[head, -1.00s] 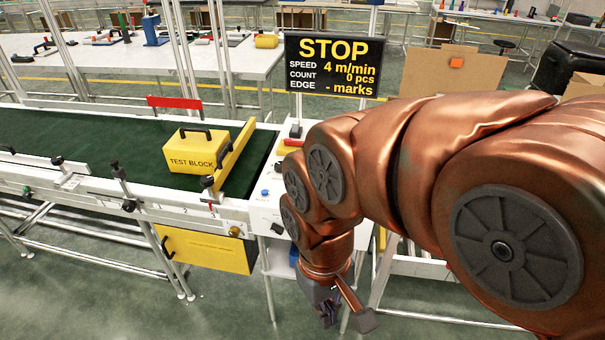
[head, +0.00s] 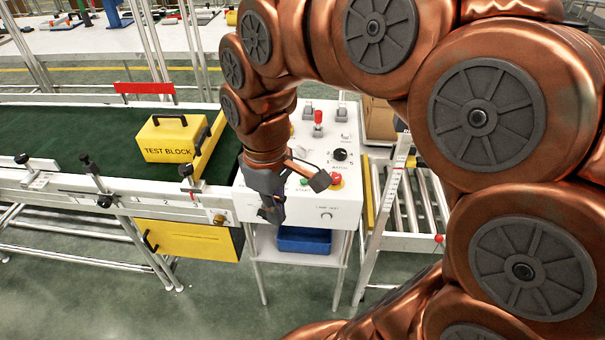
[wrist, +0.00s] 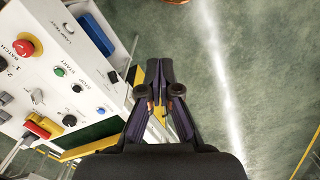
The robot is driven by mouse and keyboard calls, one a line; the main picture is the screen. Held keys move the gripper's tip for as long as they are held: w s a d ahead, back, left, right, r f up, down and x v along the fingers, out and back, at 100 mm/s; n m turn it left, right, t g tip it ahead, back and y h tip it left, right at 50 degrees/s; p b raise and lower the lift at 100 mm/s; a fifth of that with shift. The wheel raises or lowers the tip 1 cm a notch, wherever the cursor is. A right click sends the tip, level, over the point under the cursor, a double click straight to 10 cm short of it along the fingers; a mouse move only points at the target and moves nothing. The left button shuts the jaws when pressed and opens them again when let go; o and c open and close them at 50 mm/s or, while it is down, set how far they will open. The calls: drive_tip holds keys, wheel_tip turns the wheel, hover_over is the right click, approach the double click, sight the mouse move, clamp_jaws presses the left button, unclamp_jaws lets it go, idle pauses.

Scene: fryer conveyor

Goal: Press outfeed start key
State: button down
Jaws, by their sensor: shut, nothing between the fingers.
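The control box (head: 345,130) is white and stands at the right end of the conveyor. A green button (head: 304,181) marked START sits low on its top panel, partly beside my gripper. The same green button (wrist: 60,72) is clear in the wrist view, with a black button (wrist: 77,88) marked STOP beside it. I cannot read an outfeed label. My gripper (head: 271,211) points down at the front left edge of the box, left of the green button and apart from it. In the wrist view my gripper (wrist: 166,70) is shut and empty, over the floor.
A red mushroom button (head: 336,179) on yellow sits right of the green one. A blue button (wrist: 100,110) and several switches share the panel. The yellow test block (head: 168,140) lies on the green belt (head: 60,120). A blue bin (head: 303,240) sits under the box.

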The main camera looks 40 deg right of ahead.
drive_tip(key=w+d+n+b, duration=0.1)
drive_tip(key=w+d+n, duration=0.35)
drive_tip(key=w, duration=0.75)
drive_tip(key=b, duration=0.1)
hover_over(304, 181)
drive_tip(key=w, duration=0.1)
wheel_tip(304, 181, down, 2)
drive_tip(key=f+p, duration=0.1)
drive_tip(key=f, duration=0.3)
drive_tip(key=f+p, duration=0.1)
drive_tip(key=f, duration=0.4)
drive_tip(key=f+p, duration=0.1)
drive_tip(key=f, duration=0.3)
drive_tip(key=shift+s+f, duration=0.25)
drive_tip(key=shift+s, duration=0.15)
drive_tip(key=shift+f, duration=0.25)
